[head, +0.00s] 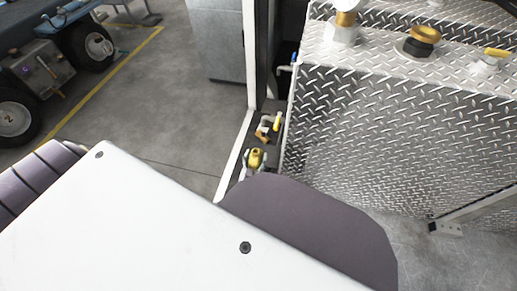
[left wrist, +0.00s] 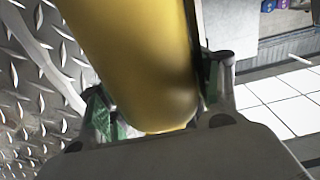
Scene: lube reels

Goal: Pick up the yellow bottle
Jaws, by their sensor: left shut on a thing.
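The yellow bottle (left wrist: 145,60) fills the upper middle of the left wrist view, close to the camera. Its smooth rounded end sits between the two fingers of my left gripper (left wrist: 158,98), with green-marked pads on either side. My left gripper is shut on the bottle. Much of the gripper and bottle is hidden behind my own arm in the head view. My right gripper is not in view.
A large diamond-plate metal tank (head: 390,120) stands right beside the gripper. Brass fittings (head: 422,38) sit on its top, and a yellow-handled valve (head: 277,122) is just behind the gripper. A white post (head: 249,60) rises nearby. Open floor (head: 170,100) lies to the left.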

